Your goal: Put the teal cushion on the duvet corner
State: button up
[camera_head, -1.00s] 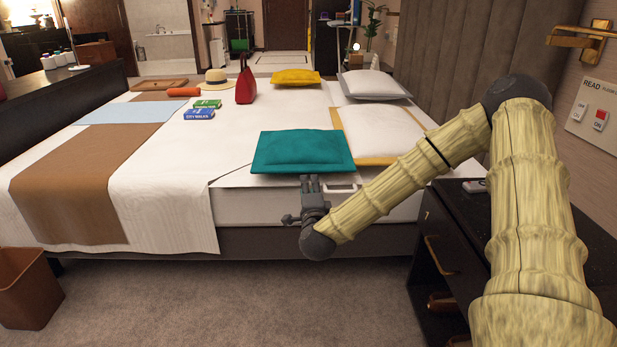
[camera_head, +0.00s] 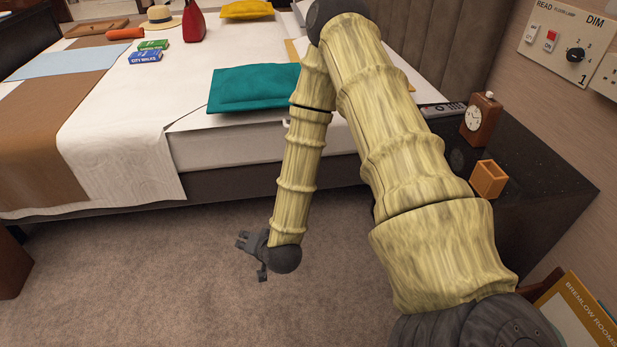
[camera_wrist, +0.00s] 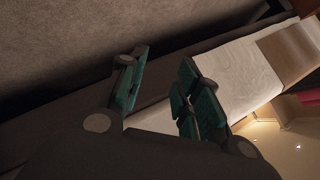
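The teal cushion (camera_head: 252,88) lies flat on the white bed near its front edge, and my arm hides its right end. The white duvet (camera_head: 125,140) lies to the left of the cushion, and its front corner hangs over the bed's edge. My gripper (camera_head: 244,250) is low over the carpet in front of the bed, apart from the cushion. In the wrist view my gripper (camera_wrist: 162,80) has its teal-padded fingers spread with nothing between them. The wrist view also shows part of the white bedding (camera_wrist: 240,75), but not the cushion.
A brown runner (camera_head: 75,125) crosses the bed. The dark nightstand (camera_head: 540,165) with a clock (camera_head: 477,118) stands right. Carpet before the bed is clear.

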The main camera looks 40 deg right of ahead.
jog(key=s+a+f+n+g, duration=0.1)
jog(key=s+f+n+g, duration=0.2)
jog(key=s, duration=0.7)
jog(key=s+a+f+n+g, duration=0.2)
jog(key=s+f, duration=0.4)
jog(key=s, duration=0.4)
jog(key=s+a+f+n+g, duration=0.1)
jog(key=s+f+n+g, duration=0.4)
jog(key=s, duration=0.5)
jog(key=shift+s+a+f, duration=0.2)
jog(key=shift+s, duration=0.15)
notch_tip(320, 180, up, 36)
jog(key=p, duration=3.5)
jog(key=shift+p, duration=0.4)
